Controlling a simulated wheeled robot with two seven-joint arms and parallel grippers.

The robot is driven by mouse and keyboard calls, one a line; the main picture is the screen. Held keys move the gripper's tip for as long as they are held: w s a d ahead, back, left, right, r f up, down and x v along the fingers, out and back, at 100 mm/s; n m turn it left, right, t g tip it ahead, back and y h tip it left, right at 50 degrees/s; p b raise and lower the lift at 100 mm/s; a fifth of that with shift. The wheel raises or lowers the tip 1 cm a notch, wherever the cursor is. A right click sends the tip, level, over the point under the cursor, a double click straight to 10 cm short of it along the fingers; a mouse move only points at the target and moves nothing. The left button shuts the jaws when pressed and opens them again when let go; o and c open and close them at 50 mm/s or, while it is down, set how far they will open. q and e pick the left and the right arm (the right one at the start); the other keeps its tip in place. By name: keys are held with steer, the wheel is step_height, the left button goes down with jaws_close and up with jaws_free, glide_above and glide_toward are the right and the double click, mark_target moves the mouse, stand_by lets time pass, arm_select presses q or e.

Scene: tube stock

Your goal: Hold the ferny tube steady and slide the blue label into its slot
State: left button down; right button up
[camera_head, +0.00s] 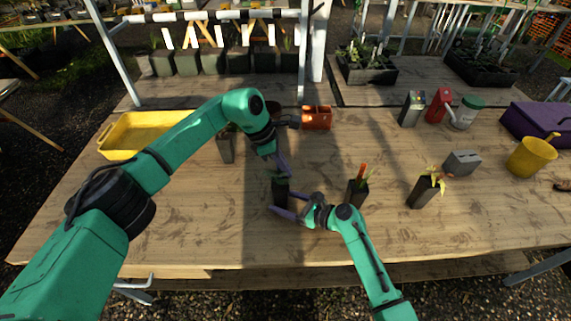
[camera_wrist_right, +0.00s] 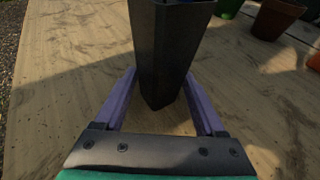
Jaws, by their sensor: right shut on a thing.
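A black tapered tube (camera_head: 280,192) stands on the table, its top hidden under my left gripper, so I cannot make out any fern. My right gripper (camera_head: 284,206) is shut on this tube low at its front. The right wrist view shows the tube (camera_wrist_right: 168,50) upright between the purple fingers (camera_wrist_right: 160,108). A trace of blue shows at the tube's top edge in that view; I cannot tell whether it is the label. My left gripper (camera_head: 283,168) points down right over the tube's top. Its fingertips are too small to show what they hold.
Other black tubes stand left (camera_head: 226,146), right with an orange-red piece (camera_head: 357,192), and further right with a yellowish plant (camera_head: 424,192). A yellow tray (camera_head: 118,153), terracotta pots (camera_head: 317,118), a grey block (camera_head: 461,163) and a yellow watering can (camera_head: 530,158) surround them. The front table is clear.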

arm_select(q)
steer(key=shift+f, duration=0.25)
steer(key=c, duration=1)
jaws_free()
steer(key=v, duration=1.2)
